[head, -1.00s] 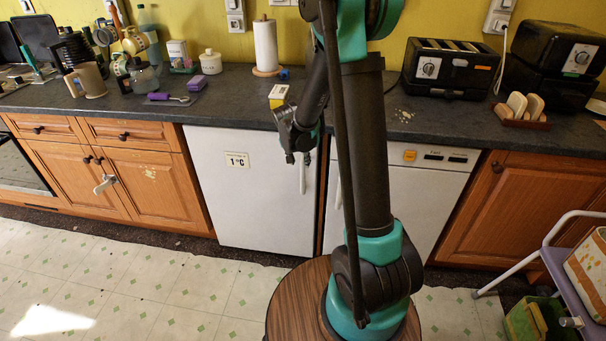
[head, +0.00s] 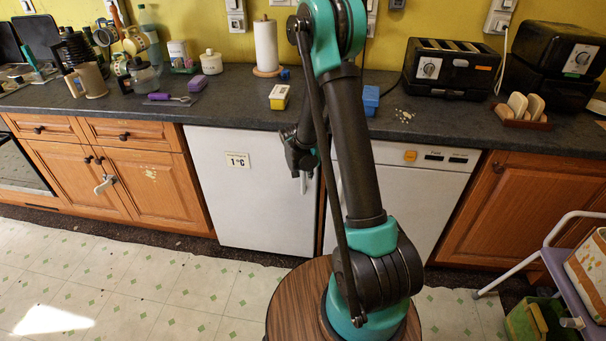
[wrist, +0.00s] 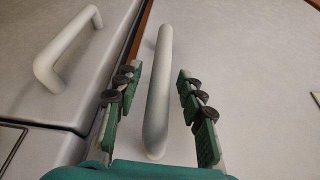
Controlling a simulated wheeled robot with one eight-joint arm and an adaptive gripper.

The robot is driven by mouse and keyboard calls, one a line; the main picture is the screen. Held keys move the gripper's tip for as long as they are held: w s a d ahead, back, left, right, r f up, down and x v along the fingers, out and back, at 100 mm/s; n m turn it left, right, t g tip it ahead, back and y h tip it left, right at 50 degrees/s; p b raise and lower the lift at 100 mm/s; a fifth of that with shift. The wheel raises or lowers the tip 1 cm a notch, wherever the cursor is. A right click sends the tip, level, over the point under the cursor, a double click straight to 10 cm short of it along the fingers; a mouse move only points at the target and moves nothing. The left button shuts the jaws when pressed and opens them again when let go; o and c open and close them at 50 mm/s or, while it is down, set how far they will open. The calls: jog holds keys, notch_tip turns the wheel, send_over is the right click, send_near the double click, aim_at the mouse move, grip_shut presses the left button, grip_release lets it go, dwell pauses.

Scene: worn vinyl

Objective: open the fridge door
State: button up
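The fridge (head: 238,195) is the white front with a "1 °C" label (head: 237,160), below the counter, and its door looks closed. Its pale upright handle (head: 304,183) is near the door's right edge, partly hidden by my gripper (head: 303,158). In the wrist view the handle (wrist: 158,90) stands between the two green-padded fingers of my gripper (wrist: 158,100). The fingers are apart, one on each side, with visible gaps to the handle. A second pale handle (wrist: 65,50) on the neighbouring white appliance lies to the left in that view.
A white appliance (head: 400,195) with a control strip stands right of the fridge. Wooden cupboards (head: 140,180) are on the left. The counter (head: 225,105) above holds a yellow box (head: 279,97) and a paper roll (head: 266,47). The floor (head: 200,290) before the fridge is clear.

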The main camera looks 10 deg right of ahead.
grip_shut()
jog(key=shift+a, duration=0.1)
dwell(0.4)
